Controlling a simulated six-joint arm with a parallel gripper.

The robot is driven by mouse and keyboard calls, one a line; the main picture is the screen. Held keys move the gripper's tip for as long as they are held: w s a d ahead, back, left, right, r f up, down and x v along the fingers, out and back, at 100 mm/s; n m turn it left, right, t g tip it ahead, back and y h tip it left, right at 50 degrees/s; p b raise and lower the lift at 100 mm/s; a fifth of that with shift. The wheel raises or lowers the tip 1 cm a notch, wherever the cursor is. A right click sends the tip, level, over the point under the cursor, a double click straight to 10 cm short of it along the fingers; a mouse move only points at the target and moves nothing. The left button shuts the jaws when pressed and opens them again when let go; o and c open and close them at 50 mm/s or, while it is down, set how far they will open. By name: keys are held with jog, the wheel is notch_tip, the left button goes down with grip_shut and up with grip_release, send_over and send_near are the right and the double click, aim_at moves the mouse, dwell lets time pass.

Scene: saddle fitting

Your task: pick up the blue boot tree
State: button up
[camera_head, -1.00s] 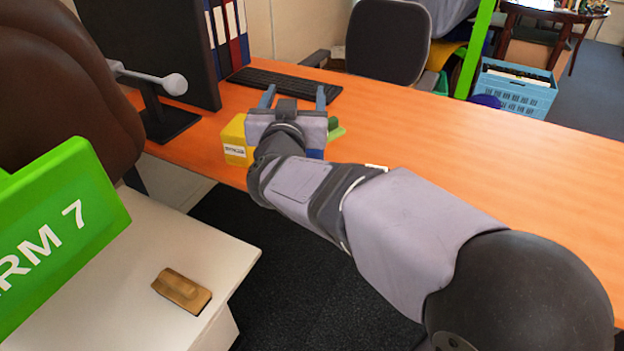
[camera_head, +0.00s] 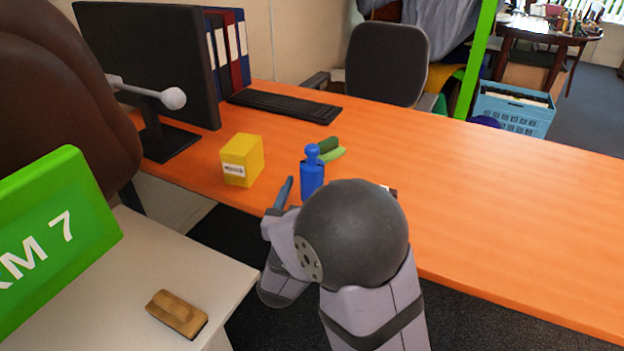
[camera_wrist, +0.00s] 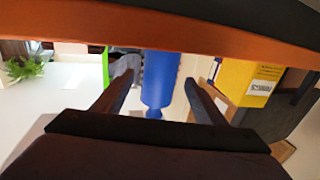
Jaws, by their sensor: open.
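The blue boot tree (camera_head: 312,178) stands upright on the orange desk near its front edge, with a round knob on top. In the wrist view the boot tree (camera_wrist: 160,76) appears upside down, in line with the gap between the two fingers of my gripper (camera_wrist: 160,74). My gripper is open and empty. In the head view only one blue-grey finger shows, just left of the boot tree; my arm hides the other. I cannot tell whether the fingertips reach around the boot tree or stop short of it.
A yellow box (camera_head: 242,160) stands left of the boot tree. A green object (camera_head: 328,150) lies just behind it. A monitor (camera_head: 160,70) and keyboard (camera_head: 284,104) are at the back left. The desk's right side is clear. A brown brush-like block (camera_head: 177,314) lies on the white table.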

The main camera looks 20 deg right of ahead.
aim_at(315, 169)
jog(key=shift+x, duration=3.65)
jog(key=shift+r, duration=0.2)
jog(key=c, duration=1.3)
